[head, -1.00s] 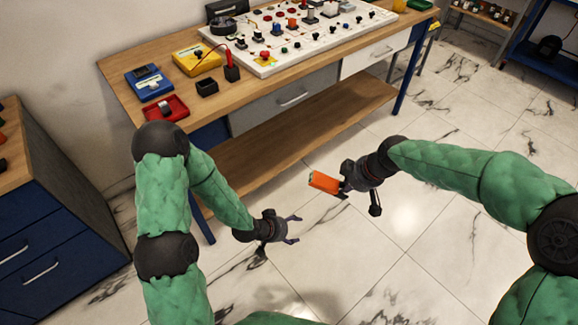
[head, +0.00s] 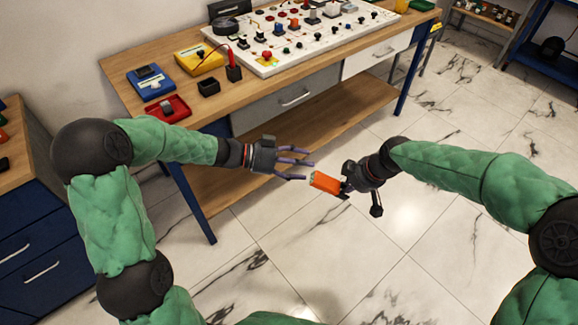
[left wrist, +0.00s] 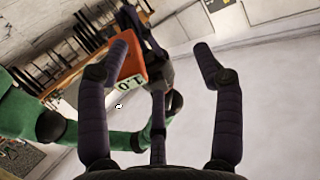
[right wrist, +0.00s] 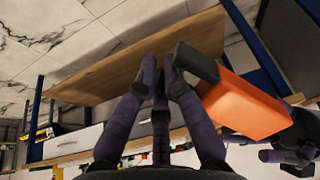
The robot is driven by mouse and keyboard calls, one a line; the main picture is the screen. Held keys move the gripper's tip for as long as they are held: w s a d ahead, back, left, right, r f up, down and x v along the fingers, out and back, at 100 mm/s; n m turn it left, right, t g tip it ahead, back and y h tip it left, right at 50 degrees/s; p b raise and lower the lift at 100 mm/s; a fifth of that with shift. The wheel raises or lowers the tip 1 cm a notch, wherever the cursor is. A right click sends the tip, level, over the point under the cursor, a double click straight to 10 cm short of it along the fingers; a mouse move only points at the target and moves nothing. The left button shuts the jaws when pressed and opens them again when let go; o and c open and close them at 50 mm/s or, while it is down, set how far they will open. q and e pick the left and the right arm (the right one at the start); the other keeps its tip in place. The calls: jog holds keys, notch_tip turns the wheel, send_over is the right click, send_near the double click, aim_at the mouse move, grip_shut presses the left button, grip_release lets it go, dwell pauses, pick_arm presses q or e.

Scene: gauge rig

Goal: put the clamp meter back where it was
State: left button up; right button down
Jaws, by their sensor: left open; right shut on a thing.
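The orange clamp meter (head: 325,182) is held in the air over the floor, in front of the workbench. My right gripper (head: 346,186) is shut on its right end. In the right wrist view the meter's orange body (right wrist: 245,105) and a dark part of it lie beside the closed fingers. My left gripper (head: 304,170) is open and empty, its fingers pointing at the meter's free left end, close to it. In the left wrist view the meter (left wrist: 132,60) shows a small display, behind the open fingers; whether they touch it I cannot tell.
The workbench (head: 132,58) carries a white gauge panel (head: 330,45), a yellow meter (head: 198,58), a blue meter (head: 150,82), a red tray (head: 167,108) and a small black box (head: 208,87). Its lower shelf (head: 350,115) is bare. A blue drawer cabinet (head: 40,245) stands left.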

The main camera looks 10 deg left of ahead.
aim_at(331, 181)
pick_arm(q)
jog(key=s+a+r+m+g+y, duration=0.1)
jog(key=s+a+r+m+g, duration=0.1)
jog(key=s+a+m+g, duration=0.15)
jog(key=shift+t, duration=0.35)
jog(key=x, duration=1.2)
jog(key=shift+d, duration=0.4)
jog(key=c, duration=1.3)
jog(key=shift+c, duration=0.2)
pick_arm(e)
jog(key=shift+f, duration=0.1)
pick_arm(q)
jog(key=shift+r, duration=0.1)
grip_shut()
pick_arm(e)
jog(key=c, duration=1.3)
grip_release()
jog(key=shift+s, duration=0.1)
pick_arm(q)
jog(key=shift+w, duration=0.1)
